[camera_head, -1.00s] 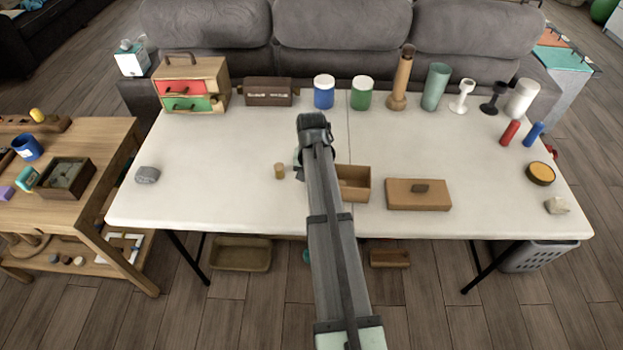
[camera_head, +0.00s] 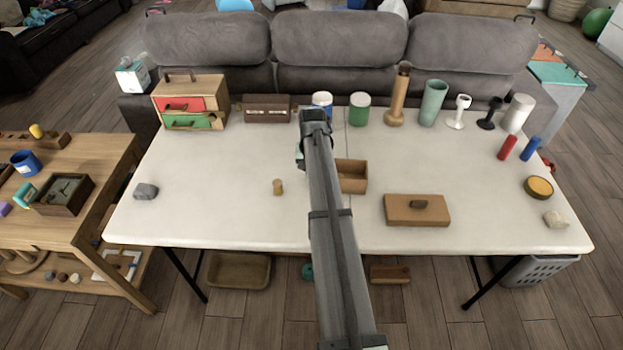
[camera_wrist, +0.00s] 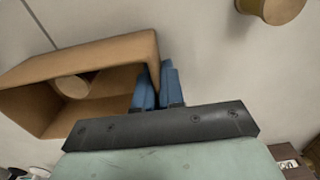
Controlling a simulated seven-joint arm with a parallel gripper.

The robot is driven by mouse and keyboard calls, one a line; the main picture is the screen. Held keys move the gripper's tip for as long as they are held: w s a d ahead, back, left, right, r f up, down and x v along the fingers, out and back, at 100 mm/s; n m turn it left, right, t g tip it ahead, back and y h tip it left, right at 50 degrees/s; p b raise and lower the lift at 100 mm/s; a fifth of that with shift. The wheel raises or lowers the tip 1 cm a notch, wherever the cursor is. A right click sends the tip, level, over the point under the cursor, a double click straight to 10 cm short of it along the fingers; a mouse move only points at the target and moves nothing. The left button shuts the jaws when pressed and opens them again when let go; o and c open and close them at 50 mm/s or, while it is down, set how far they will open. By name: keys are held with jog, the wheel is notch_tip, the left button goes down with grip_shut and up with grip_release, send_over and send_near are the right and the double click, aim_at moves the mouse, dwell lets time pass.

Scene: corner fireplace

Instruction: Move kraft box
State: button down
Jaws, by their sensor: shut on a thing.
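The kraft box (camera_head: 352,182) is a small open-topped brown box just right of my arm, near the middle of the white table; part of it is hidden behind the arm. In the wrist view the box (camera_wrist: 110,55) lies tilted, its opening showing. My gripper (camera_wrist: 160,82) is shut on one wall of the box, with a blue finger on each side. In the head view the fingertips are hidden by my arm. A round pale shape (camera_wrist: 72,87) shows in the box opening; I cannot tell whether it is an object or a hole.
A cork-like cylinder (camera_head: 277,187) stands left of the arm. A flat brown lid-like piece with a dark knob (camera_head: 417,210) lies right of the box. A grey stone (camera_head: 146,191) lies at left. Jars, a drawer cabinet (camera_head: 190,101) and cups line the back edge.

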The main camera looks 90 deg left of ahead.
jog(key=shift+w+a, duration=0.2)
jog(key=shift+a, duration=6.75)
jog(key=c, duration=1.2)
grip_release()
jog(key=shift+o, duration=0.2)
jog(key=shift+r, duration=0.1)
notch_tip(320, 180, up, 14)
jog(key=shift+f, duration=0.2)
